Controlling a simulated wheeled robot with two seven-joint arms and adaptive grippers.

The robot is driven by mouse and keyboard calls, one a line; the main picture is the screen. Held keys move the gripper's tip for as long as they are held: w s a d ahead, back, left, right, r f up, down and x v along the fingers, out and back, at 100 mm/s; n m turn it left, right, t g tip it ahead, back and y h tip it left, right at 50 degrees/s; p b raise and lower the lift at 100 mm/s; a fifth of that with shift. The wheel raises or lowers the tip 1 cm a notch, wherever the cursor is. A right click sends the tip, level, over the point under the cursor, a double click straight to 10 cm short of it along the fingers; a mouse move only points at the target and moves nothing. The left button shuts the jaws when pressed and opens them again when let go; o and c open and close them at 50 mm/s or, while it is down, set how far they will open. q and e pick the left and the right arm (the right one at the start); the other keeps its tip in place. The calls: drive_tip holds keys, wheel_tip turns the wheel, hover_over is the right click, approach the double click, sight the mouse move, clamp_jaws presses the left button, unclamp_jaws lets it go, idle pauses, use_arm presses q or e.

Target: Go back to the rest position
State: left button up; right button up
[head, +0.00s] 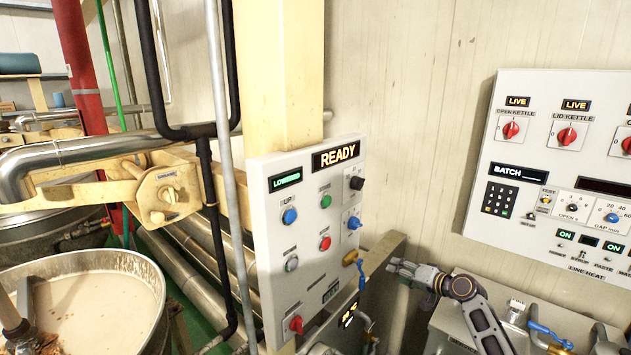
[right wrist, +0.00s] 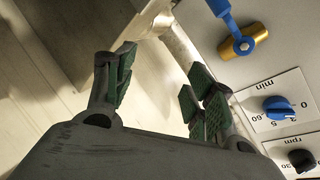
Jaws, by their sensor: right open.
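My right gripper (head: 398,268) is to the right of the grey control panel (head: 262,236), in front of the cream wall. Its fingers are apart and empty in the right wrist view (right wrist: 158,88). A brass valve (head: 350,257) with a blue lever (head: 361,276) sits on the panel's right side, apart from the gripper. The right wrist view also shows the brass valve (right wrist: 243,42), a blue knob (right wrist: 279,107) and a black knob (right wrist: 301,159) beside the fingers. My left gripper is not in view.
The wall panel (head: 545,215) with red switches is at the right. Below it stands a grey metal box (head: 450,335) with a blue-handled valve (head: 548,335). An open kettle (head: 90,262) with pale liquid is at lower left. Pipes and a cream post (head: 278,70) stand behind the control panel.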

drive_tip(key=s+d+f+g+h, duration=0.15)
drive_tip(key=s+f, duration=0.35)
drive_tip(key=f, duration=0.7)
drive_tip(key=s+f+g+h, duration=0.15)
drive_tip(key=s+f, duration=0.35)
drive_tip(key=f, duration=0.7)
drive_tip(key=s+d+f+g+h, duration=0.15)
drive_tip(key=s+f, duration=0.35)
drive_tip(key=f, duration=0.7)
drive_tip(key=s+f+n+g+h, duration=0.2)
drive_tip(key=s+f, duration=1.4)
drive_tip(key=s, duration=0.1)
drive_tip(key=s+a+f+n+g, duration=0.1)
drive_tip(key=s+f, duration=0.3)
drive_tip(key=s, duration=0.8)
drive_tip(key=s+a+f+n+g, duration=0.1)
drive_tip(key=s+f, duration=0.3)
drive_tip(key=s, duration=0.8)
drive_tip(key=s+a+f+n+g+h, duration=0.1)
drive_tip(key=s+f, duration=0.4)
drive_tip(key=s, duration=0.7)
drive_tip(key=shift+s+a+n+g+b, duration=0.35)
drive_tip(key=shift+a+n+g, duration=0.2)
drive_tip(key=shift+a+n, duration=0.3)
